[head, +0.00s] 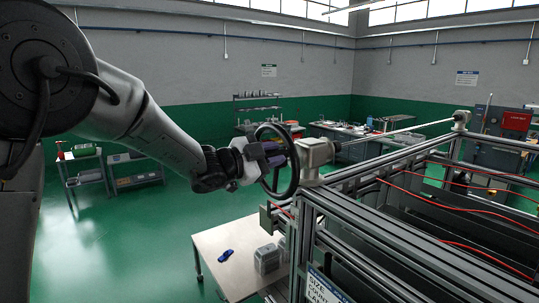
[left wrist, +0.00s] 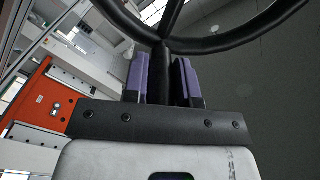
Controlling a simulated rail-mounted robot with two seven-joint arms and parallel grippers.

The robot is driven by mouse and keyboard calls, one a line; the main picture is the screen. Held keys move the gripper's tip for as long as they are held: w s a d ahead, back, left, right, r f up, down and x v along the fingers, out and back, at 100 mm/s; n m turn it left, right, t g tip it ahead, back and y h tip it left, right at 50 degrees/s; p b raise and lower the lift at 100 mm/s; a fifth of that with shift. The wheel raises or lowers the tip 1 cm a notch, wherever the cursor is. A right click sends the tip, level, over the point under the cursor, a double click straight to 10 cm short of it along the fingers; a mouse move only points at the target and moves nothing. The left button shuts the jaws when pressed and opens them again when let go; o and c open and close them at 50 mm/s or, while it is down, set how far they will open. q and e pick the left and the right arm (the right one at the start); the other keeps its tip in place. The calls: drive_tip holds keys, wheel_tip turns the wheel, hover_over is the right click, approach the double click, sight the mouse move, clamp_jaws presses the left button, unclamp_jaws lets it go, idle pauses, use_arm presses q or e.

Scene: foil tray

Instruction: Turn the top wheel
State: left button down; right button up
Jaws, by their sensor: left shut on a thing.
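The top wheel (head: 295,168) is a black, spoked handwheel mounted upright on a pale housing (head: 314,152) at the near left top corner of the metal frame. My left gripper (head: 272,153) reaches it from the left with its purple fingers at the wheel. In the left wrist view, the two purple fingers (left wrist: 164,75) sit on either side of a black spoke, and the wheel's curved rim (left wrist: 242,41) passes beyond them. The gripper is shut on the spoke. My right gripper is in neither view.
A long rod (head: 400,130) runs from the housing along the frame top. The aluminium frame (head: 345,212) with red cables fills the right. Below stands a pale table (head: 222,238) with a blue object (head: 226,255) and a grey box (head: 268,259). Green floor is open at left.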

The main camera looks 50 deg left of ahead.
use_arm(q)
drive_tip(key=shift+a+f, duration=0.25)
drive_tip(key=shift+f, duration=0.05)
drive_tip(key=c, duration=1.3)
unclamp_jaws()
drive_tip(key=shift+s, duration=0.1)
drive_tip(key=o, duration=0.4)
drive_tip(key=shift+d+r, duration=0.1)
drive_tip(key=shift+r, duration=0.05)
